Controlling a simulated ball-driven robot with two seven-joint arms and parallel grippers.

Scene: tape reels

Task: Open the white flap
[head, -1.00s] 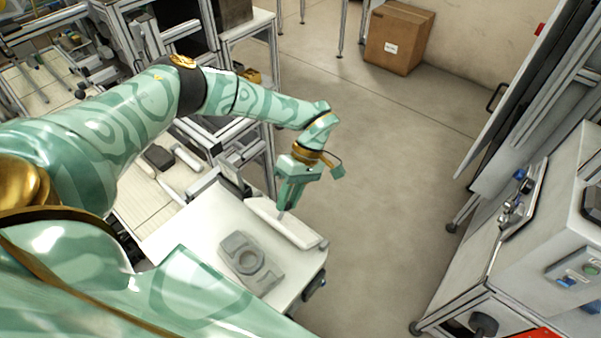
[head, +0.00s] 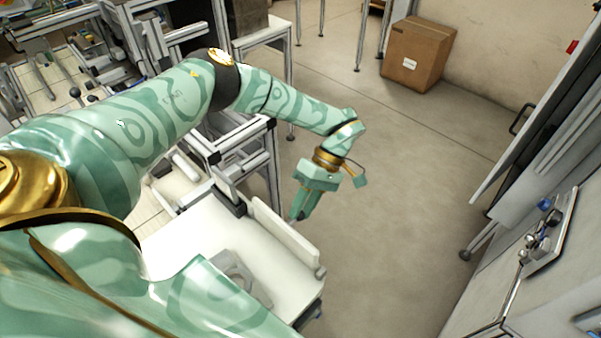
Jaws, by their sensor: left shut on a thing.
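The white flap (head: 283,238) is a long narrow panel with rounded ends along the far right edge of the white table. It stands up from the tabletop, though its exact angle is hard to tell. My left gripper (head: 298,215) comes down over the flap's upper edge, near its middle. Its fingers are shut on the flap, and the gripping spot itself is partly hidden. My right gripper is out of view.
The white table (head: 205,235) carries a grey block with round recesses (head: 236,270), partly covered by my own body. Metal frames (head: 245,150) stand behind the table. A cardboard box (head: 418,55) sits on the floor. The floor right of the table is clear up to a machine (head: 540,250).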

